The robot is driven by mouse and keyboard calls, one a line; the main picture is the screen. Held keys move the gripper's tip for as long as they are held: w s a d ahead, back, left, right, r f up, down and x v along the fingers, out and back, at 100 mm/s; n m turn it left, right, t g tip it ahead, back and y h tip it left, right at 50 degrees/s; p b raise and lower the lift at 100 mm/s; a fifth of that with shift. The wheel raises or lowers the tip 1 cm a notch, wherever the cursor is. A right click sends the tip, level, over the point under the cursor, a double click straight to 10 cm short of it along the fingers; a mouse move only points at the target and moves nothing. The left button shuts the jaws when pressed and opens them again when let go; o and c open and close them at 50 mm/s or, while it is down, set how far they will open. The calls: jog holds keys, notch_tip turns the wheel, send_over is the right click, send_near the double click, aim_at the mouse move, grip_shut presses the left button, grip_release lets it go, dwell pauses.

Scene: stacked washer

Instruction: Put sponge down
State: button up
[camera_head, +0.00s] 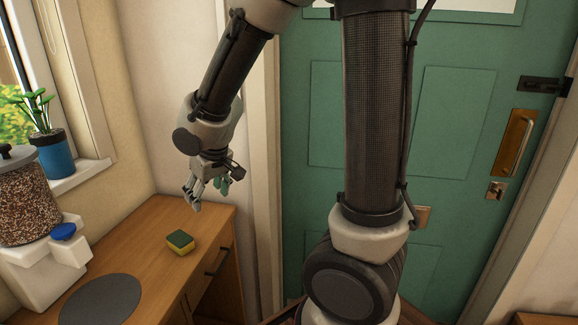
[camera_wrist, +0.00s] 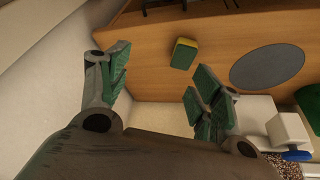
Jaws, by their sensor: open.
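The sponge (camera_head: 180,242), yellow with a dark green top, lies on the wooden counter (camera_head: 150,262), near its right edge. It also shows in the wrist view (camera_wrist: 184,53), lying on the counter beyond my fingers and apart from them. My gripper (camera_head: 207,192) is above the counter, a little behind and to the right of the sponge in the head view. In the wrist view my gripper (camera_wrist: 158,85) has its green-padded fingers spread wide with nothing between them.
A round grey mat (camera_head: 100,299) lies on the counter in front of the sponge. A white dispenser (camera_head: 45,265) with a jar of pellets (camera_head: 25,200) stands at left. A potted plant (camera_head: 50,150) is on the windowsill. A green door (camera_head: 310,130) stands behind.

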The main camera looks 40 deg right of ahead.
jog(key=s+d+r+m+h, duration=0.1)
jog(key=s+d+r+m, duration=0.1)
jog(key=s+d+r, duration=0.8)
jog(key=s+d, duration=0.1)
jog(key=s, duration=0.3)
jog(key=s+d+r+m, duration=0.1)
jog(key=s+d+r, duration=0.1)
jog(key=s, duration=0.4)
jog(key=shift+s+d, duration=0.15)
jog(key=shift+d, duration=0.7)
jog(key=shift+r, duration=0.1)
